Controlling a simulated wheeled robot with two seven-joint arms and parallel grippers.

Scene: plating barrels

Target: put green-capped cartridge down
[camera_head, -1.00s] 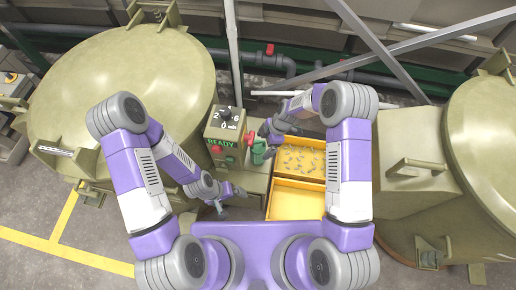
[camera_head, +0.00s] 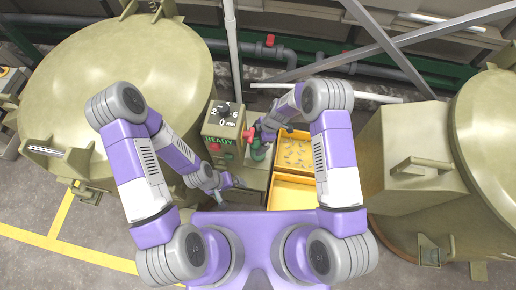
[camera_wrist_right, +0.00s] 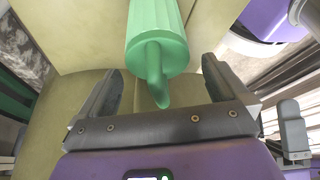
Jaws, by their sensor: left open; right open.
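The green-capped cartridge (camera_head: 258,151) is beside the control box in the head view. Only its green part shows clearly; the rest is hidden. In the right wrist view a ribbed green cap (camera_wrist_right: 157,28) with a hooked tab is at the top centre. My right gripper (camera_wrist_right: 158,88) is open, its two fingers apart on either side of the tab, with gaps to both. In the head view my right gripper (camera_head: 263,139) is by the green cap. My left gripper (camera_head: 232,182) is open and empty, lower, in front of the box.
The control box (camera_head: 223,122) has a black knob and a green READY label. A yellow tray (camera_head: 281,151) with small parts and an empty yellow tray (camera_head: 293,190) lie to its right. Large olive barrels (camera_head: 110,85) stand on both sides. Grey struts cross behind.

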